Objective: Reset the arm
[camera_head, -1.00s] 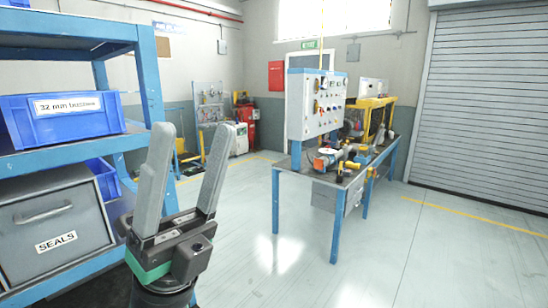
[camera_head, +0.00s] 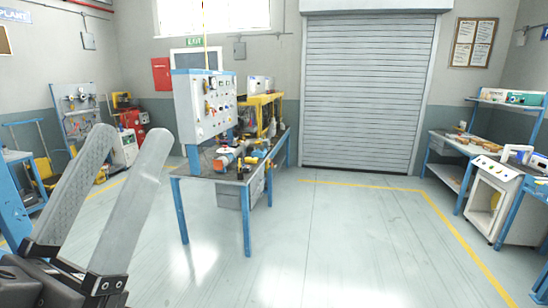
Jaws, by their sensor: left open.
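My left gripper (camera_head: 128,152) is at the lower left of the head view. Its two long grey fingers point up and stand apart, with nothing between them. It is well in front of the blower bench (camera_head: 177,178), a blue-legged table that carries a control panel (camera_head: 198,105) and an orange and yellow pump assembly (camera_head: 232,158). The gripper touches nothing that I can see. My right gripper does not show in the view.
Part of a blue rack (camera_head: 12,205) shows at the left edge. A roller shutter (camera_head: 362,95) closes the back wall. A workbench (camera_head: 455,146) and a white wheeled cabinet (camera_head: 490,195) stand at the right. The floor in the middle is clear.

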